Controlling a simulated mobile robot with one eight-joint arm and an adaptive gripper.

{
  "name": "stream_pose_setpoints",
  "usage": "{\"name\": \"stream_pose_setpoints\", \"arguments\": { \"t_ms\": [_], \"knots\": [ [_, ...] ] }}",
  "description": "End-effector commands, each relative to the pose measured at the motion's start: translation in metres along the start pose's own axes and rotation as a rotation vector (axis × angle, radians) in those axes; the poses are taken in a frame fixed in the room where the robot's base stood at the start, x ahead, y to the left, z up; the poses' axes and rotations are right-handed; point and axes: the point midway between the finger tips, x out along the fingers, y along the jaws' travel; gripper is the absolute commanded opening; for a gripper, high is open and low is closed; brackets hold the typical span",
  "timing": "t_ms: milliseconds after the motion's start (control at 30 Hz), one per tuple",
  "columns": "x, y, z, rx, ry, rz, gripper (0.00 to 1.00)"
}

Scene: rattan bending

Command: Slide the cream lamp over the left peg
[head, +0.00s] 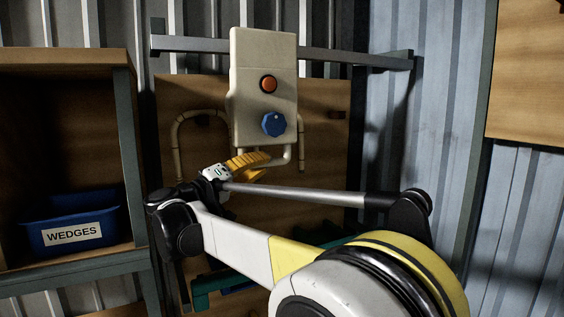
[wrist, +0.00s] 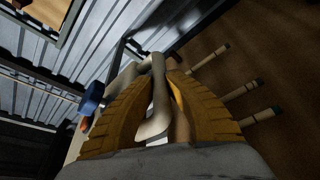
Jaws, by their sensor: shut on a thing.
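The cream lamp (head: 250,60) is a boxy body with an orange button, a blue knob and a tube handle below. It hangs upright in the air in front of the wooden board (head: 320,165). My gripper (head: 250,163), with yellow ribbed fingers, is shut on the tube handle; the wrist view shows the handle (wrist: 155,112) between the fingers (wrist: 160,82). A dark-tipped left peg (head: 203,121) and a right peg (head: 337,115) show on the board, apart from the lamp. The wrist view shows pegs (wrist: 243,90) to the right of the fingers. The lamp's back is hidden.
A bent rattan piece (head: 176,145) stands against the board at the left, partly behind the lamp. A grey rail (head: 340,56) crosses above, behind the lamp's top. A shelf at the left holds a blue WEDGES bin (head: 105,212). A corrugated wall (head: 440,120) bounds the right.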

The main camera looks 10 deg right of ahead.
Motion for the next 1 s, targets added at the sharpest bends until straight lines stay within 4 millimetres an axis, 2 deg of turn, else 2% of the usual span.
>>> {"name": "stream_pose_setpoints", "arguments": {
  "t_ms": [33, 200, 533, 567, 600, 867, 1000],
  "knots": [
    [-0.005, 0.003, -0.006, 0.0, 0.01, 0.003, 0.0],
    [-0.012, 0.003, -0.009, -0.001, 0.01, 0.004, 0.0],
    [-0.012, 0.003, -0.009, -0.001, 0.01, 0.003, 0.0],
    [-0.012, 0.003, -0.009, -0.001, 0.01, 0.003, 0.18],
    [-0.012, 0.003, -0.009, -0.001, 0.01, 0.004, 0.28],
    [-0.012, 0.002, -0.007, -0.001, 0.005, 0.003, 0.28],
    [-0.02, 0.001, -0.007, 0.0, 0.006, 0.001, 0.28]
  ]
}}
